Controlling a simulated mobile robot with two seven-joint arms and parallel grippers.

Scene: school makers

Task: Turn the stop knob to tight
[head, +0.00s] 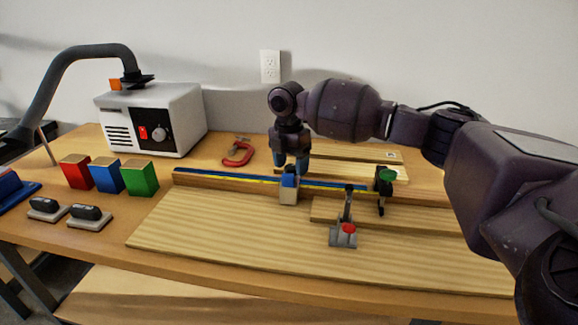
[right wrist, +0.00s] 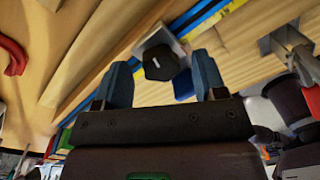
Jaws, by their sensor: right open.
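The stop is a light grey block (head: 288,196) with a blue part on top, sitting on the blue and yellow fence rail (head: 232,180). In the right wrist view a black faceted knob (right wrist: 160,64) projects from the pale stop block (right wrist: 152,38). My right gripper (head: 291,164) is at the stop, just above and behind it in the head view. Its blue fingers are apart, and in the right wrist view the knob shows in the gap between the fingertips (right wrist: 166,78). I cannot tell whether either finger touches it. The knob is hidden in the head view. My left gripper is not in view.
A green-topped black clamp (head: 386,178) is near the rail's right end. A red-tipped toggle clamp (head: 343,236) stands in front. The front board (head: 220,235) is mostly clear.

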